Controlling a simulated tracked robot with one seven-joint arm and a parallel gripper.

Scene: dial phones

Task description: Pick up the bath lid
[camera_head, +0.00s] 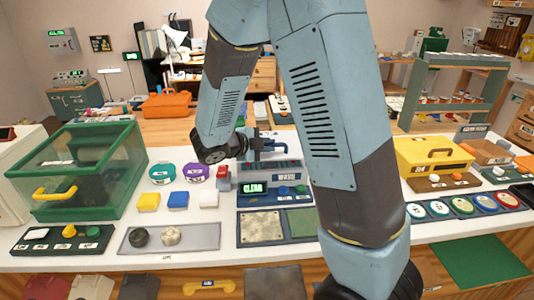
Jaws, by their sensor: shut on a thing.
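The bath (280,197) is a dark blue unit with a lit green display in the middle of the white counter. A blue handle-like part (268,146) shows above its grey top; I take it for the bath lid. My gripper (252,149) is small in this view, just right of my dark wrist, and is shut on this part. The fingertips are partly hidden, and I cannot tell whether the lid is clear of the bath.
A green-framed clear box (78,172) stands at the left. Yellow (148,202), blue and white blocks and two round tubs sit left of the bath. A yellow case (435,155) and several coloured discs stand at the right. My arm hides the counter right of the bath.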

